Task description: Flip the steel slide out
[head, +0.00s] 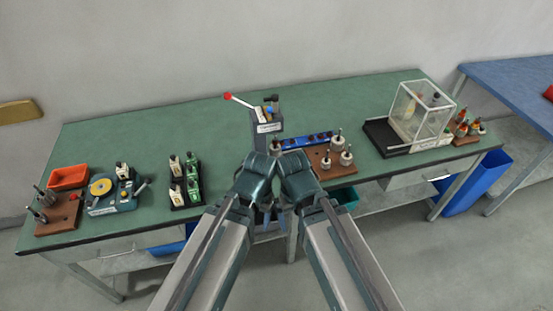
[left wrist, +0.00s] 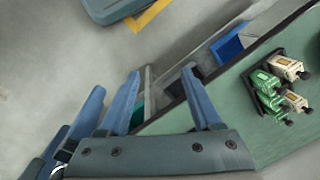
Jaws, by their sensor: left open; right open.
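A small grey machine (head: 267,121) with a red-knobbed lever (head: 228,97) stands upright at the middle of the green bench. I cannot make out a steel slide on it or anywhere else for certain; such a part is too small or hidden. My right gripper (head: 276,220) hangs in front of the bench's front edge, open and empty, with its fingers partly hidden by my arms. My left gripper is close beside it, and in the left wrist view (left wrist: 161,75) its two blue fingers are spread with nothing between them. Neither gripper touches the machine.
A blue tray (head: 307,140) and a brown block with metal posts (head: 327,162) are right of the machine. A clear box (head: 420,110) stands farther right. Green-and-white units (head: 185,180), a blue winder (head: 112,197) and an orange bin (head: 69,177) are left.

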